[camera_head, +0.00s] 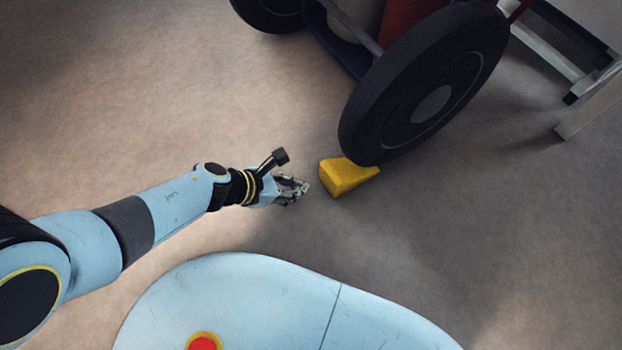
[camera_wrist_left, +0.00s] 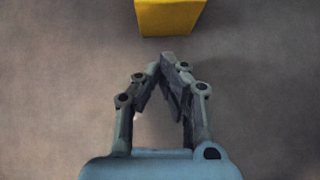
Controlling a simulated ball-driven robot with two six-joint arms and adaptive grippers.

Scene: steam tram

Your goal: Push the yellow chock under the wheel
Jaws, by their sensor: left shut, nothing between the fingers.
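The yellow chock (camera_head: 342,178) is a wedge lying on the floor with its thin end toward the right. It sits at the lower edge of the big dark wheel (camera_head: 425,85), which covers part of its far side. I cannot tell whether chock and wheel touch. My left gripper (camera_head: 303,188) is shut and empty, a short gap to the left of the chock's tall end. In the left wrist view the shut fingertips (camera_wrist_left: 166,62) point at the chock (camera_wrist_left: 169,16), with floor showing between them. My right gripper is not in view.
A second dark wheel (camera_head: 270,12) stands at the top, joined to a frame with a red part (camera_head: 405,25). A pale metal frame with a leg (camera_head: 588,105) stands at the upper right. The floor (camera_head: 130,110) on the left is clear.

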